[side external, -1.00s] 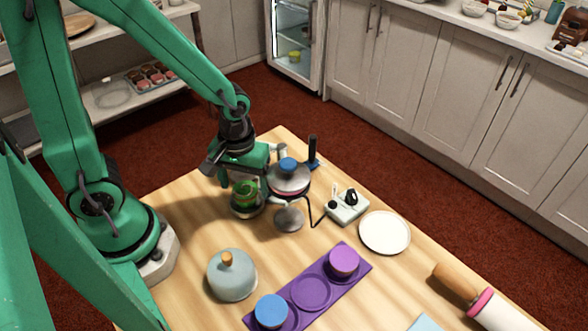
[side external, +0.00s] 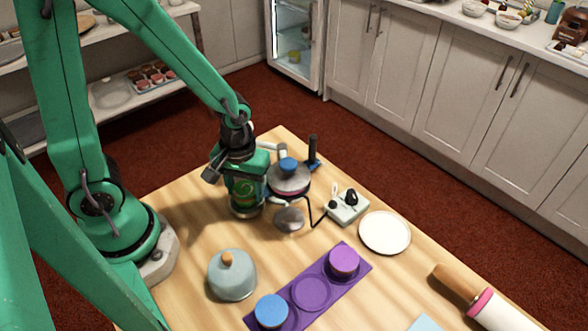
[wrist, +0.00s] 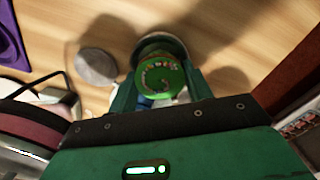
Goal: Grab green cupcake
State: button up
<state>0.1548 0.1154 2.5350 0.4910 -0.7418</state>
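The green cupcake (side external: 245,199) stands upright on a small round grey stand (side external: 245,212) at the left of the table. In the wrist view, the cupcake's green top (wrist: 162,78) with a curved marking lies between the fingers of my gripper (wrist: 163,92), one finger on each side. The fingers look spread around it; whether they touch its sides is hard to tell. In the side view, my gripper (side external: 245,185) is down over the cupcake and hides part of it.
A grey disc (side external: 289,219), control box (side external: 346,207), white plate (side external: 385,232), grey-blue dome (side external: 232,274), purple tray (side external: 311,292) and rolling pin (side external: 493,304) also occupy the table.

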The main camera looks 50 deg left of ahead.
aim_at(245, 189)
jog(key=shift+c, duration=1.3)
jog(key=shift+r, duration=0.2)
jog(key=shift+r, duration=1.4)
jog(key=s+d+r, duration=0.7)
jog(key=d, duration=0.2)
jog(key=shift+s+r, duration=0.2)
jog(key=shift+r, duration=0.2)
